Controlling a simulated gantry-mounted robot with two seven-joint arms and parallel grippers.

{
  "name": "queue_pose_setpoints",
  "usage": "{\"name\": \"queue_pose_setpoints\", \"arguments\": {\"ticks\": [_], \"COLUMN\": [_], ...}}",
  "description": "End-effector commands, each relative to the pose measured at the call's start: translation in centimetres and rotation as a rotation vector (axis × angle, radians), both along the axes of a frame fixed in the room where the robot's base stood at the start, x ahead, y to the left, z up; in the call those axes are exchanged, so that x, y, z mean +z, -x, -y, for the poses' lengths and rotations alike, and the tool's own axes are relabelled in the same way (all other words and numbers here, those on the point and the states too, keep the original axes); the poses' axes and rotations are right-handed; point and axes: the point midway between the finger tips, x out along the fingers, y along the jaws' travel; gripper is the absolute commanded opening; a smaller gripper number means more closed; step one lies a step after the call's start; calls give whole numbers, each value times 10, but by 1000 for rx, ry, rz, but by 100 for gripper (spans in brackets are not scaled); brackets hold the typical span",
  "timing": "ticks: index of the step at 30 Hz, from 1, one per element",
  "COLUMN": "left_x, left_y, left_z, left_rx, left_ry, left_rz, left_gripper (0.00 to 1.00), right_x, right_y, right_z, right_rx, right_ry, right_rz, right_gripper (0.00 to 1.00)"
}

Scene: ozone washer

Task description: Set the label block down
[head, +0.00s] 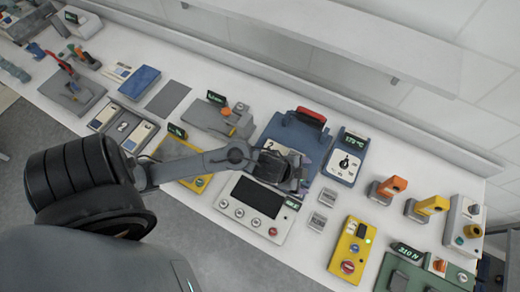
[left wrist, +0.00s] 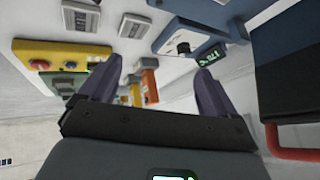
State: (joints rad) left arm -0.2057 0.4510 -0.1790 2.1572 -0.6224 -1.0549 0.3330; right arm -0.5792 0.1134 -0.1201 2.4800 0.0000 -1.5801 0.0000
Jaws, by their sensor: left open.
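My left gripper (head: 288,175) is over the front of the blue machine (head: 298,137) with the red handle, near the screen panel (head: 254,198). In the left wrist view its two fingers (left wrist: 158,80) are apart, with nothing seen between them. Two small grey blocks with label-like faces stand on the white bench to its right: one farther back (head: 328,197), one nearer (head: 317,221). They also show in the left wrist view, one at upper left (left wrist: 80,18) and one beside it (left wrist: 134,26). I cannot tell which is the label block. My right gripper is not in view.
A blue dial unit with a green display (head: 346,157) stands right of the blue machine. A yellow control box (head: 351,249) stands in front of the grey blocks. Orange (head: 388,188) and yellow (head: 428,208) handheld devices stand farther right. Bare bench lies between them.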

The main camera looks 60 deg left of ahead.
Motion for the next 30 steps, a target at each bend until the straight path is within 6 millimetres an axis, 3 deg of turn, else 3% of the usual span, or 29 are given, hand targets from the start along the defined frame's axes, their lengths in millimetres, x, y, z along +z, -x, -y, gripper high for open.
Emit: {"name": "queue_pose_setpoints", "arguments": {"ticks": [1,6,12,16,25,30], "left_x": [3,11,15,16,17,35], "left_y": [20,84,135,144,144,144], "left_z": [3,-12,-21,-23,-23,-23], "left_rx": [91,362,519,544,544,544], "left_ry": [22,64,113,122,122,122], "left_rz": [-31,-199,-361,-392,-392,-392], "left_gripper": [91,91,91,91,91,91], "right_x": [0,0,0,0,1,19], "right_y": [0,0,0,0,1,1], "right_z": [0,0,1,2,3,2], "right_rx": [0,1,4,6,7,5], "right_ry": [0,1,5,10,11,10], "right_rz": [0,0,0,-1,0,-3], "right_gripper": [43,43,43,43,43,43]}}
